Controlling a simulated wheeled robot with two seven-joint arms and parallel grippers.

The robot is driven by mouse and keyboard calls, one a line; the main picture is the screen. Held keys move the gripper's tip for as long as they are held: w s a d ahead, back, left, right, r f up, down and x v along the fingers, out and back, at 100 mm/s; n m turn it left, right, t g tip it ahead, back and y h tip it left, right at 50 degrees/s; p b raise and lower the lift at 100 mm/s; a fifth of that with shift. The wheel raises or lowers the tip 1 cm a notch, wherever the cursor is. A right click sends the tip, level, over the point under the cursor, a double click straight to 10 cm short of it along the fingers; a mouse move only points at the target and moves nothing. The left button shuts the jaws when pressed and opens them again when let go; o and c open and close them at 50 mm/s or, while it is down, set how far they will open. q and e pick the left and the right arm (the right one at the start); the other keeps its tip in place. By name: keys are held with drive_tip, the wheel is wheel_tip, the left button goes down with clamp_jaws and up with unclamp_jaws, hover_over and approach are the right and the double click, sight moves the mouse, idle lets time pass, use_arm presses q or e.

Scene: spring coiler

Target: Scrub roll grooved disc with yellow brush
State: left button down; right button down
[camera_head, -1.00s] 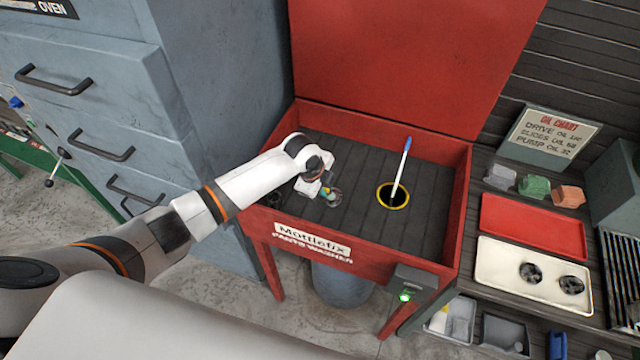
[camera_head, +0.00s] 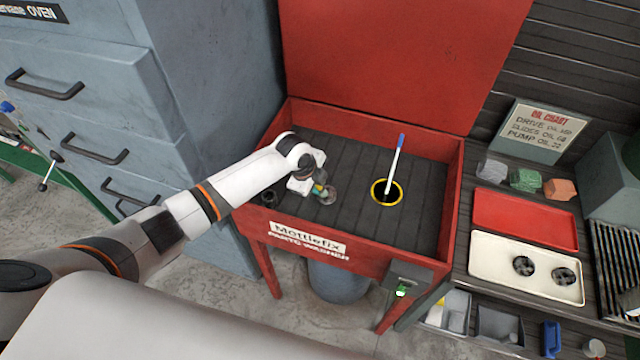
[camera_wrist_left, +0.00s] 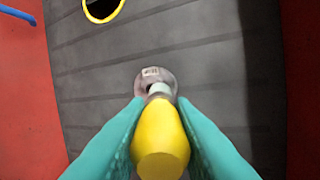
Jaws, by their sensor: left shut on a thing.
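My left gripper (camera_head: 318,190) is inside the red parts washer, low over its dark slatted floor. In the left wrist view its teal fingers are shut on the yellow brush (camera_wrist_left: 160,142), holding it by the yellow handle. The brush's pale neck points at the grey disc (camera_wrist_left: 155,77), which also shows in the head view (camera_head: 328,196). The brush head looks to be at or on the disc; I cannot tell whether it touches. The bristles are hidden. My right gripper is not in view.
The red washer (camera_head: 451,200) has raised walls around the floor. A yellow-rimmed drain hole (camera_head: 375,196) with a blue-and-white stick (camera_head: 395,165) is right of the gripper. A dark round part (camera_head: 269,196) lies left. A cream tray (camera_head: 500,284) with two dark discs and a red tray (camera_head: 525,219) are further right.

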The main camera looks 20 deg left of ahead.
use_arm(q)
drive_tip(key=shift+a, duration=0.55)
drive_tip(key=shift+s+d+f+p, duration=0.15)
drive_tip(key=shift+d+p, duration=0.15)
drive_tip(key=shift+d, duration=1.3)
drive_tip(key=shift+a+p, duration=0.35)
drive_tip(key=shift+a, duration=1.25)
drive_tip(key=shift+d, duration=1.6)
drive_tip(key=shift+a+p, duration=0.35)
drive_tip(key=shift+a, duration=1.25)
drive_tip(key=shift+d, duration=1.6)
drive_tip(key=shift+a, duration=1.6)
drive_tip(key=shift+d+p, duration=0.4)
drive_tip(key=shift+d, duration=1.2)
drive_tip(key=shift+w+a, duration=0.2)
drive_tip(key=shift+a, duration=1.4)
